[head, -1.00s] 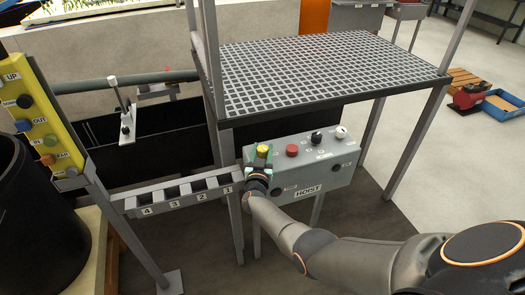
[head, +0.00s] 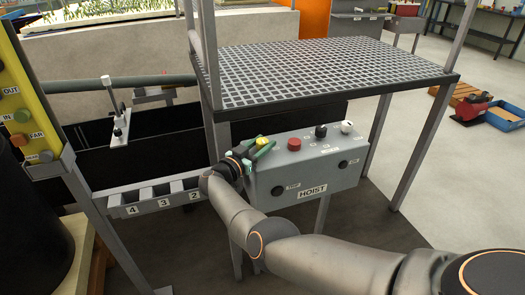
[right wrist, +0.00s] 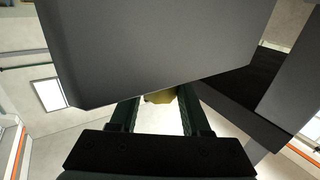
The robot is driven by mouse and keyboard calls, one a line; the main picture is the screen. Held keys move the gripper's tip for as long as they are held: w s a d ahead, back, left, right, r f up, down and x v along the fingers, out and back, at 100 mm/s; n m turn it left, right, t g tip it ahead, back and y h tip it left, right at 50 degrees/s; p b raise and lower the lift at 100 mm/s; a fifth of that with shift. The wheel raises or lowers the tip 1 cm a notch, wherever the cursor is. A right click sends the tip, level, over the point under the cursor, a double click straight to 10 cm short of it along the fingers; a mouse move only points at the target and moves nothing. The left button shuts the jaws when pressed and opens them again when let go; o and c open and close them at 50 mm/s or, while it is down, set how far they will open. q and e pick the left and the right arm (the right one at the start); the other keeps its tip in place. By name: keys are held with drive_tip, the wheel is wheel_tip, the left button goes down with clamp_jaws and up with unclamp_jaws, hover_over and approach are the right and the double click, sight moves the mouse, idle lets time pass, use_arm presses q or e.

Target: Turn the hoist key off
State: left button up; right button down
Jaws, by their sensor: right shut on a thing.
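The grey hoist control box (head: 313,190), labelled HOIST, stands below the grated platform. A yellow knob (head: 262,142) is at the left end of its top. My right gripper (head: 262,147) is shut on this knob, its green fingers on either side. In the right wrist view, the knob (right wrist: 159,97) shows between the two fingers (right wrist: 158,108), partly hidden by a large grey panel. I cannot read any mark by the knob, so its setting is unclear. My left gripper is not in view.
A red button (head: 294,144), a black knob (head: 320,131) and a white-topped knob (head: 346,127) sit along the same box top. The grated platform (head: 320,70) overhangs behind. A numbered slot rack (head: 150,202) and a yellow panel (head: 30,100) stand to the left.

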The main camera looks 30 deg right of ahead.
drive_tip(key=shift+f, duration=0.1)
idle(0.4)
drive_tip(key=shift+c, duration=1.9)
unclamp_jaws()
drive_tip(key=shift+a, duration=0.1)
